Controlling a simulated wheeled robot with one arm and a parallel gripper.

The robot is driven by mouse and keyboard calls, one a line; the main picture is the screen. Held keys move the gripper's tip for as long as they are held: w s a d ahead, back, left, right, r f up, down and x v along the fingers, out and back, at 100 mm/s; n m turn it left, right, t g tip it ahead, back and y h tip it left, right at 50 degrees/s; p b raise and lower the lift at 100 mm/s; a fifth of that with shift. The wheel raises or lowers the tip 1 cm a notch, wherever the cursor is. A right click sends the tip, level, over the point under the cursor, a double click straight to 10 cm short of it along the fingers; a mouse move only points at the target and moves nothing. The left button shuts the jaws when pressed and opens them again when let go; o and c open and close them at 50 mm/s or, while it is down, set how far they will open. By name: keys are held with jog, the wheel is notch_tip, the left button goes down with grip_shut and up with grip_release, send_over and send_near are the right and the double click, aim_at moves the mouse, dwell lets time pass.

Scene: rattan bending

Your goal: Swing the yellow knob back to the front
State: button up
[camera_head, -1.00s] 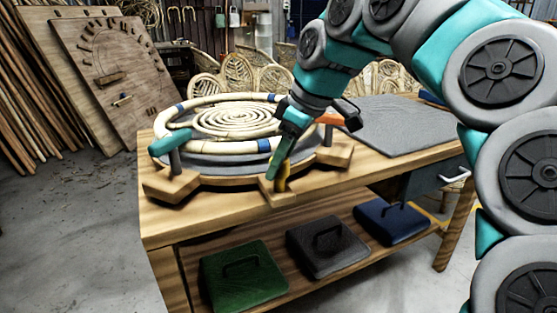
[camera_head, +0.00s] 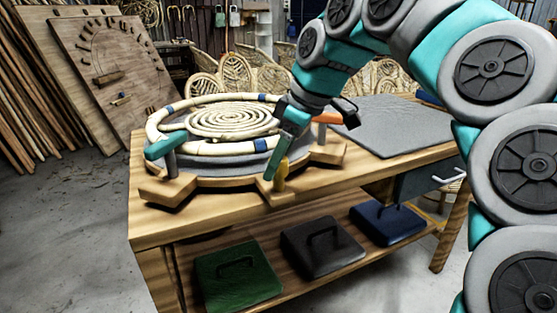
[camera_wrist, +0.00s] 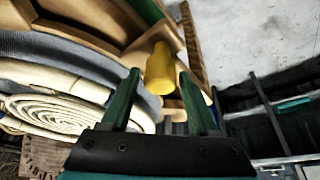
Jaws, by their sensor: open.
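The yellow knob (camera_head: 281,174) stands upright on the front block of the round wooden jig (camera_head: 215,183). It also shows in the wrist view (camera_wrist: 160,70), lined up between my two fingertips. My gripper (camera_head: 272,172) is open, its fingers pointing down at the knob. In the head view a teal finger is right beside the knob's left side; I cannot tell whether it touches. A pale rattan hoop (camera_head: 205,149) with blue bands lies on the jig around a coiled rattan spiral (camera_head: 235,119).
A teal handle (camera_head: 166,145) stands at the jig's left and an orange one (camera_head: 328,117) at its right, near my wrist. A grey mat (camera_head: 400,128) covers the bench's right side. Green (camera_head: 238,273), grey (camera_head: 320,246) and blue (camera_head: 387,222) handled pieces lie on the lower shelf.

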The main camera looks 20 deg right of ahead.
jog(key=shift+o, duration=1)
jog(key=v, duration=0.7)
jog(key=shift+r+p, duration=0.3)
jog(key=shift+r, duration=0.05)
jog(key=shift+s+d, duration=0.1)
jog(key=shift+s, duration=0.05)
